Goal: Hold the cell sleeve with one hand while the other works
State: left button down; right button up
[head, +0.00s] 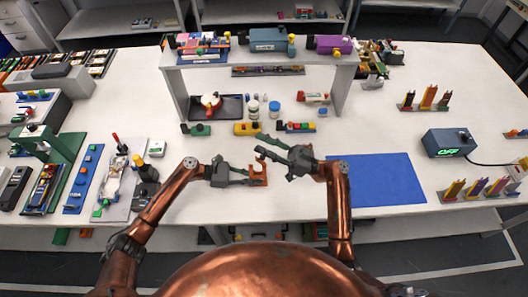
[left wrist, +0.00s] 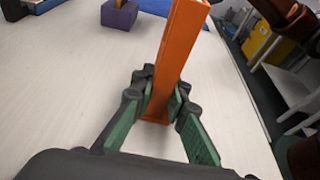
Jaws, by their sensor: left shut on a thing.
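The orange cell sleeve (head: 261,179) is at the front middle of the white table. My left gripper (head: 252,177) is shut on it. In the left wrist view the sleeve (left wrist: 176,50) is a tall orange bar between the green-padded fingers of my left gripper (left wrist: 163,98), its lower end close to the table; I cannot tell whether it touches. My right gripper (head: 265,148) is open, just above the sleeve in the head view, with its fingers pointing left. Nothing shows between its fingers.
A blue mat (head: 375,180) lies right of my grippers. A white shelf (head: 345,88) stands behind, with a yellow block (head: 246,128) and small jars (head: 274,109) in front or below. A green press (head: 52,150) is at left, a box with a green display (head: 449,143) at right.

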aim_at(264, 157)
jog(key=shift+r, duration=1.2)
jog(key=shift+o, duration=0.2)
jog(key=shift+f, duration=0.1)
jog(key=s+d+f+n+g+h, duration=0.1)
jog(key=d+f+g+h, duration=0.2)
jog(key=d+f+h, duration=0.55)
jog(key=a+y, duration=0.1)
jog(key=a, duration=0.2)
jog(key=a+f, duration=0.1)
jog(key=a, duration=0.2)
jog(key=w+a+y, duration=0.1)
jog(key=a, duration=0.2)
jog(key=shift+f+y, duration=0.15)
jog(key=shift+y, duration=0.2)
jog(key=shift+d, duration=0.1)
jog(key=shift+c, duration=0.3)
grip_shut()
